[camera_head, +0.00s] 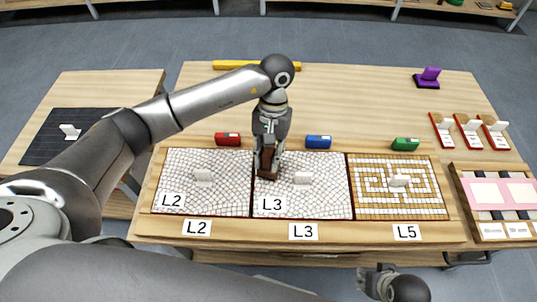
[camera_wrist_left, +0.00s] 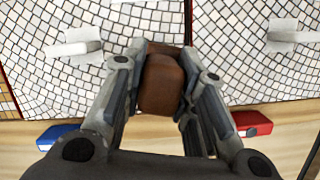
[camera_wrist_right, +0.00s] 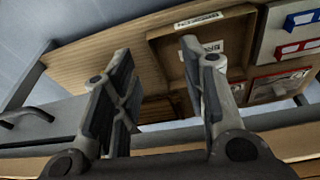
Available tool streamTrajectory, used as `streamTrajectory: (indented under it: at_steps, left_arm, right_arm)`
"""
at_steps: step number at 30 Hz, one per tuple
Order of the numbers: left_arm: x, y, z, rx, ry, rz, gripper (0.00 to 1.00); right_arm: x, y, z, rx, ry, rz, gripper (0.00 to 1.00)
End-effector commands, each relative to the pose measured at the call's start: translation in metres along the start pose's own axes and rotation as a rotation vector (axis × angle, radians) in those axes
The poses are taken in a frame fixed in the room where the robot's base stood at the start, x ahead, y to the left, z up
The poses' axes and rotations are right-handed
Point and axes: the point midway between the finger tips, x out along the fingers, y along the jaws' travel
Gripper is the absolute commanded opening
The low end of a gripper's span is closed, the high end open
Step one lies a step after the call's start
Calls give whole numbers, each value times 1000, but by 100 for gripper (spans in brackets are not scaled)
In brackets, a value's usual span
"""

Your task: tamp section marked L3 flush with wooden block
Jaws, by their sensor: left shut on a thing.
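The L3 section (camera_head: 325,201) is the middle mosaic panel of pale tiles, with a white upright handle (camera_head: 303,178) near its centre. My left gripper (camera_head: 268,166) is shut on a brown wooden block (camera_head: 267,163) at the panel's upper left, by the seam with the L2 section (camera_head: 222,163). The block also shows between the fingers in the left wrist view (camera_wrist_left: 161,85). I cannot tell whether it touches the tiles. My right gripper (camera_head: 378,272) is low at the front of the table; the right wrist view shows its fingers (camera_wrist_right: 157,75) apart and empty.
The L5 panel (camera_head: 366,204) lies right of L3. Red (camera_head: 228,139), blue (camera_head: 318,142) and green (camera_head: 405,144) blocks stand along the back rim. A yellow bar (camera_head: 235,65) and purple stand (camera_head: 428,77) are further back. A dark panel (camera_head: 50,137) lies at left.

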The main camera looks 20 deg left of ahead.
Motion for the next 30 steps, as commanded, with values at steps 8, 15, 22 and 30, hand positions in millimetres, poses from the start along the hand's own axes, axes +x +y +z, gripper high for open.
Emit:
streamTrajectory:
  at_steps: [8, 15, 22, 30]
  left_arm:
    - [0, 0, 0, 0, 1, 0, 3]
    - [1, 0, -1, 0, 1, 0, 3]
    - [2, 0, -1, 0, 1, 0, 3]
    - [3, 0, -1, 0, 1, 0, 3]
  right_arm:
    - [-4, 0, -2, 0, 5, 0, 40]
    - [-6, 0, -1, 1, 3, 0, 40]
    - [-10, 0, -4, 1, 12, 0, 40]
    - [-11, 0, -1, 2, 1, 0, 40]
